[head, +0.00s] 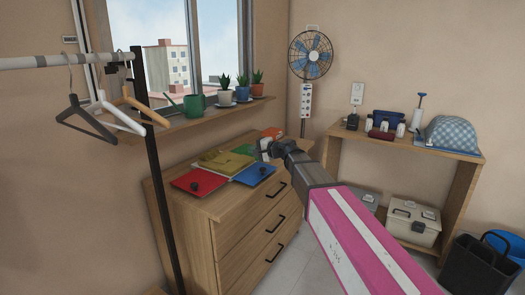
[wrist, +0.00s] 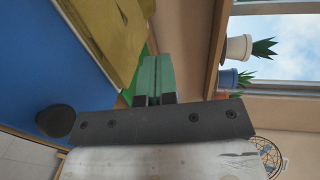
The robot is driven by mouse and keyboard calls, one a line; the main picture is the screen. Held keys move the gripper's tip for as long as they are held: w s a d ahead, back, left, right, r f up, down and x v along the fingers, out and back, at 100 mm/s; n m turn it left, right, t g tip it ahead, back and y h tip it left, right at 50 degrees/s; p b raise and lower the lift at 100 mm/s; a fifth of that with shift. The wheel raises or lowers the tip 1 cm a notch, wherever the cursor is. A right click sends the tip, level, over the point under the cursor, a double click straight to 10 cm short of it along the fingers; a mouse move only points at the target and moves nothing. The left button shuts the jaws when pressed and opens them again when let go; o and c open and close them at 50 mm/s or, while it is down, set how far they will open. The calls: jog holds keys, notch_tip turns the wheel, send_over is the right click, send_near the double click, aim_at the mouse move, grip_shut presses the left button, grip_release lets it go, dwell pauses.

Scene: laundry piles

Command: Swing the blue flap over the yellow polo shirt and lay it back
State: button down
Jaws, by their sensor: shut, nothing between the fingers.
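The blue flap (head: 256,174) lies out flat on the dresser top, to the right of the yellow shirt, with a dark knob on it. The folded yellow polo shirt (head: 222,161) lies uncovered among the flaps. In the wrist view the blue flap (wrist: 50,60) fills the left side, with the knob (wrist: 60,120) near my gripper and the shirt (wrist: 115,25) at the top. My gripper (wrist: 157,60) is shut and empty, beside the shirt and the blue flap. In the head view my gripper (head: 264,145) is at the flap's far side; its fingertips are hard to make out.
A red flap (head: 194,181), a green flap (head: 243,150) and an orange piece (head: 272,133) lie around the shirt. The wooden dresser (head: 215,202) stands below a sill with potted plants (head: 223,87). A rail with hangers (head: 100,110) is at left.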

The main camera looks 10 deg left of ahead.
jog(key=shift+x, duration=1.9)
